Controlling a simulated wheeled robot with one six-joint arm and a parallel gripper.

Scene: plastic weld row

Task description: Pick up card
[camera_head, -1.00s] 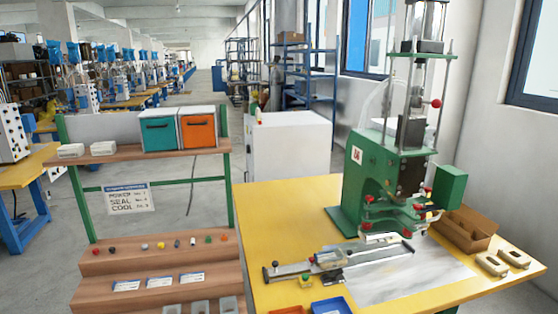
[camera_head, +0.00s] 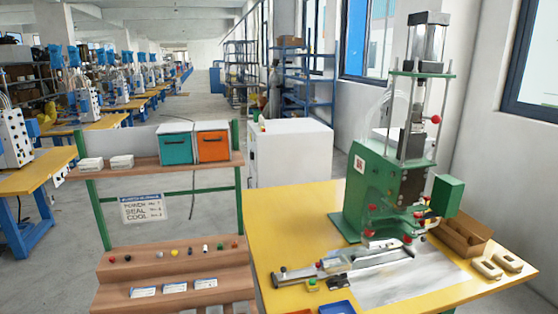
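Several small white cards with blue print lie on the lower wooden step of the rack at the lower left: a left card (camera_head: 143,292), a middle card (camera_head: 174,287) and a right card (camera_head: 206,283). A larger printed card (camera_head: 143,208) reading POWER, SEAL, COOL hangs below the rack's upper shelf. I cannot tell which card is meant. My gripper is not in view.
The wooden rack (camera_head: 172,266) also holds a row of small coloured knobs. The yellow table (camera_head: 290,217) at right carries a green press (camera_head: 372,190) and a slide fixture (camera_head: 330,268).

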